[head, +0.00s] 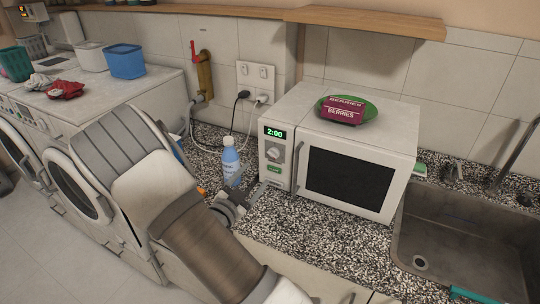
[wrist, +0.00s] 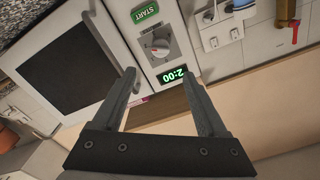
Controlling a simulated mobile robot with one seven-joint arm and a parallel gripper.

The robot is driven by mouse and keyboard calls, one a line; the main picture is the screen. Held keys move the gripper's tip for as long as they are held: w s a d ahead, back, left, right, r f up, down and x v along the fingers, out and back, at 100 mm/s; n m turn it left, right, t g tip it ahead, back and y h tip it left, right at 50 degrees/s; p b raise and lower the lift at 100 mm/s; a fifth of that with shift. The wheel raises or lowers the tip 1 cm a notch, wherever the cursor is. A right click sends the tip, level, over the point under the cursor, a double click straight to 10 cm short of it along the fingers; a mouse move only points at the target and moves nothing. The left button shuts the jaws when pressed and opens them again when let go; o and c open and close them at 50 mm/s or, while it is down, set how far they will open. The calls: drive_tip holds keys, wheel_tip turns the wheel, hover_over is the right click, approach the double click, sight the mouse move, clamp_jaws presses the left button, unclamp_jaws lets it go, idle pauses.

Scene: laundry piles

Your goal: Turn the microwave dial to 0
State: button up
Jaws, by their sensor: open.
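The white microwave (head: 310,135) stands on the speckled counter, and its green display (head: 275,133) reads 2:00. Its round dial (head: 274,153) sits below the display, left of the door. In the wrist view, which is turned upside down, the dial (wrist: 160,47) shows a small red mark, with the display (wrist: 172,74) and the green START button (wrist: 146,12) on either side. My gripper (head: 250,197) is low in front of the panel's left side. In the wrist view my gripper (wrist: 158,76) is open and empty, with the dial beyond its fingertips, apart from them.
A blue bottle (head: 231,163) stands on the counter left of the microwave, close to my gripper. A green bowl with a berries package (head: 345,110) sits on the microwave. A sink (head: 470,240) is at right, and washing machines (head: 75,185) are at left.

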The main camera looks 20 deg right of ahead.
sight(272, 155)
drive_tip(key=p+x, duration=0.1)
drive_tip(key=x, duration=1)
drive_tip(key=shift+p, duration=0.3)
clamp_jaws()
